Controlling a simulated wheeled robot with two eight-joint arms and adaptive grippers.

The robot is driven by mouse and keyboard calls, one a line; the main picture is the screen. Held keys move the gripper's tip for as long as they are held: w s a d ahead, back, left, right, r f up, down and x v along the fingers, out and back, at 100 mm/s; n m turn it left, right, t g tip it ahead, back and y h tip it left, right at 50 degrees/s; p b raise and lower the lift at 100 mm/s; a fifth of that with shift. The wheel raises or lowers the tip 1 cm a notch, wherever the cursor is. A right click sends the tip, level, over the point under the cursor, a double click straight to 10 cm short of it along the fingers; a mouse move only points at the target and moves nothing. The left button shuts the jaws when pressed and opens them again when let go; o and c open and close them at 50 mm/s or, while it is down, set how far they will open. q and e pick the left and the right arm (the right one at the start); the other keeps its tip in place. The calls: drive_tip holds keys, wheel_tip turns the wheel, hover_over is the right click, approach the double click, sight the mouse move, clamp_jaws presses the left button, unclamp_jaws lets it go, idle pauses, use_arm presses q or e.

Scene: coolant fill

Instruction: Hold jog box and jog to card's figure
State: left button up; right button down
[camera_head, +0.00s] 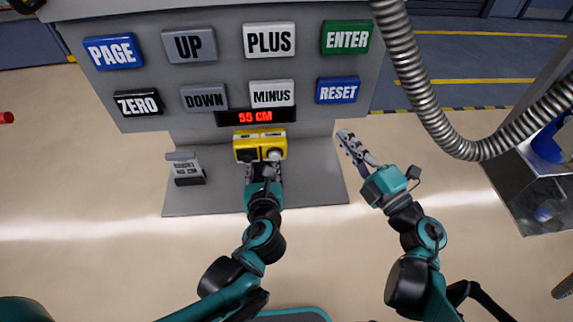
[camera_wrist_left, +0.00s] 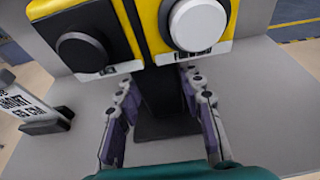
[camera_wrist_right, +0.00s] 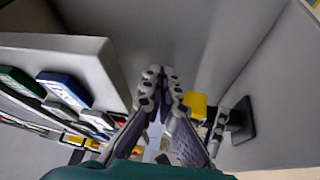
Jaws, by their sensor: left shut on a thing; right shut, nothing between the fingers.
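The yellow jog box (camera_head: 259,138) stands over the grey shelf, with a black button (camera_wrist_left: 82,52) and a white button (camera_wrist_left: 197,22) on its face. My left gripper (camera_head: 263,170) is shut on its dark post (camera_wrist_left: 166,95), just below the yellow body. The card (camera_head: 187,168) stands on the shelf to the left; its small print is blurred, and its last line looks like 65 CM in the left wrist view (camera_wrist_left: 22,103). The red display (camera_head: 256,116) reads 55 CM. My right gripper (camera_head: 348,140) is shut and empty, right of the box and apart from it.
The grey panel above carries large keys, including PLUS (camera_head: 268,39), MINUS (camera_head: 272,93) and RESET (camera_head: 338,90). The grey shelf (camera_head: 315,180) is bare to the right of the box. A ribbed metal hose (camera_head: 425,100) hangs at the right, near a metal bin (camera_head: 540,185).

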drive_tip(key=s+a+f+n+g+y, duration=0.5)
drive_tip(key=s+n+g, duration=0.2)
drive_tip(key=shift+s+a+f+n+y, duration=0.2)
drive_tip(key=shift+s+f+n+y, duration=0.1)
drive_tip(key=shift+s+f+y, duration=0.1)
drive_tip(key=shift+w+a, duration=0.1)
drive_tip(key=shift+w, duration=0.05)
approach(269, 158)
drive_tip(key=x, duration=0.5)
drive_tip(key=shift+w+a, duration=0.1)
